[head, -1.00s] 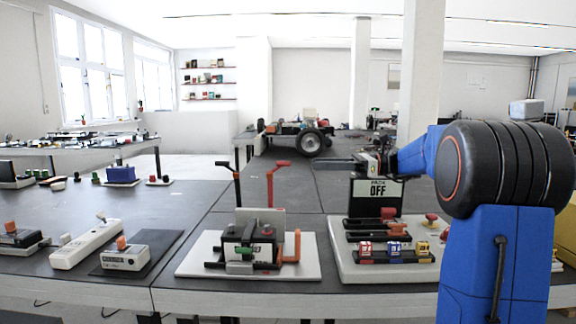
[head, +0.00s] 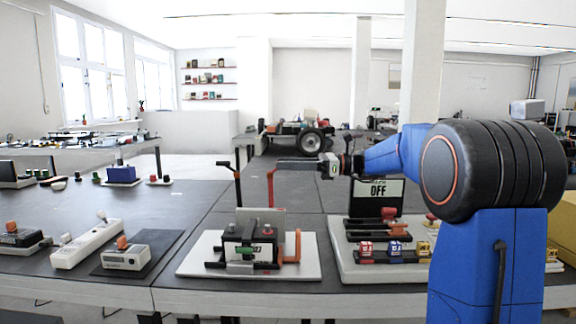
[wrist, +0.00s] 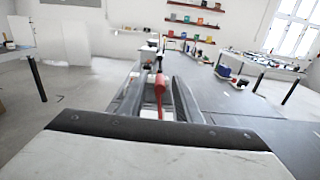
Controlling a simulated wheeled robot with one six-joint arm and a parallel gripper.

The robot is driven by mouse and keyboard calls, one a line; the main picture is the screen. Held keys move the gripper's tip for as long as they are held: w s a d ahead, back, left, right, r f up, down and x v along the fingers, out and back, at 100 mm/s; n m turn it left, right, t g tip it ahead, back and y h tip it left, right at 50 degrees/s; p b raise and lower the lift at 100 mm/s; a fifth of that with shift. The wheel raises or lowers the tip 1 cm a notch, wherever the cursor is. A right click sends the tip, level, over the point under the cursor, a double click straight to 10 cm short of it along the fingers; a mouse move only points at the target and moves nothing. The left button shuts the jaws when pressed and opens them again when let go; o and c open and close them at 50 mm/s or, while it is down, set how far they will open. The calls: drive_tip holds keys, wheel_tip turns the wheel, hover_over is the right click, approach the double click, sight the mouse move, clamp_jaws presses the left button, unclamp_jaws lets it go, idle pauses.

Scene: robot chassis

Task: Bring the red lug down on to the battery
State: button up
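A similar black lug (head: 237,185) stands raised at the left. My gripper (head: 284,163) reaches in level from the right, with its fingertips at the height of the red lug's top. In the wrist view the red lug (wrist: 160,90) shows between the two spread fingers, with gaps beside it. Any contact is hard to tell.
An orange-red upright handle (head: 298,245) stands at the battery's right side. To the right is a panel with an OFF sign (head: 378,190) and several coloured blocks. White power-strip-like devices (head: 88,243) lie to the left. The dark bench between is clear.

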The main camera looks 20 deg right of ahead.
drive_tip(key=shift+c, duration=0.7)
clamp_jaws()
drive_tip(key=shift+s, duration=0.1)
